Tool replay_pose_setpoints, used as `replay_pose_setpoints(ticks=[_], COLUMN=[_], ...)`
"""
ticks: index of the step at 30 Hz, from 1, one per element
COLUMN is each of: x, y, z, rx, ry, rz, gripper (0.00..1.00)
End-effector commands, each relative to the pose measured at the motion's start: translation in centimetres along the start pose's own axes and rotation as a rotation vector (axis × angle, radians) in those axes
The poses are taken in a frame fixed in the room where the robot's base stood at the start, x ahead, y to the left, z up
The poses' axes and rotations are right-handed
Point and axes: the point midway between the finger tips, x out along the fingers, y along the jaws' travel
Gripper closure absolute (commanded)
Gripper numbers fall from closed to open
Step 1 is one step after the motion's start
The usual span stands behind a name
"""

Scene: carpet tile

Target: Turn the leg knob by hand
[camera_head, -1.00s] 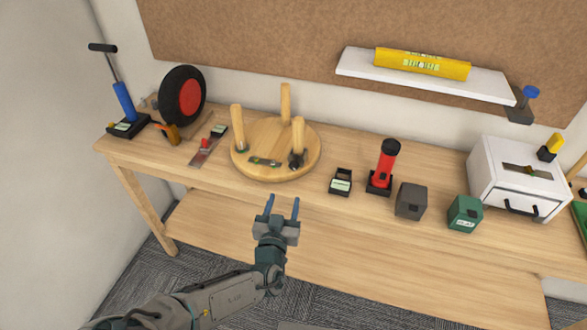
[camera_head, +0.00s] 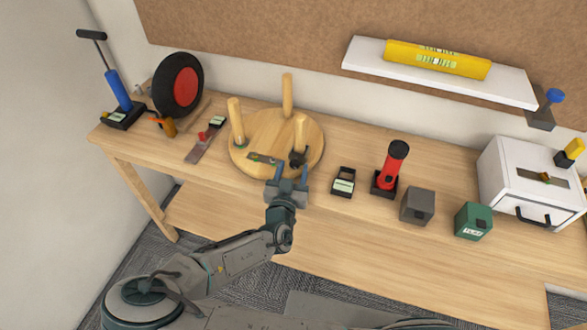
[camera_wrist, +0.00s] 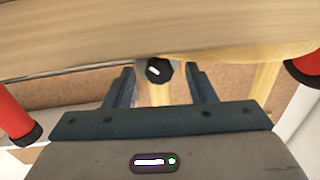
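The upturned round wooden stool (camera_head: 262,128) lies on the workbench with its legs pointing up. A dark leg knob (camera_head: 297,158) sits at the foot of its right front leg (camera_head: 300,132). In the wrist view the black knob (camera_wrist: 158,71) with a white mark lies between and just beyond my fingertips. My gripper (camera_head: 291,172) is at the stool's front edge, close to the knob. It also shows in the wrist view (camera_wrist: 160,85), with fingers apart and a gap on each side of the knob.
A black holder (camera_head: 343,182) and a red flashlight (camera_head: 391,168) stand right of the stool. Grey (camera_head: 417,206) and green (camera_head: 473,221) boxes stand farther right. A scraper (camera_head: 205,140) and a black wheel (camera_head: 178,84) are to the left. The bench front between stool and holder is clear.

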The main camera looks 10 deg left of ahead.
Motion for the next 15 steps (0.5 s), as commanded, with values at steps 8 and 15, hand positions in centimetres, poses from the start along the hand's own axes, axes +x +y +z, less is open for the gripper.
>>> replay_pose_setpoints(ticks=[8, 15], x=[0.05, 0.06], y=[0.10, 0.07], z=[0.00, 0.11], rx=[-0.001, -0.093], ry=[0.000, -0.013], rz=[0.002, 0.002], gripper=[0.94, 0.94])
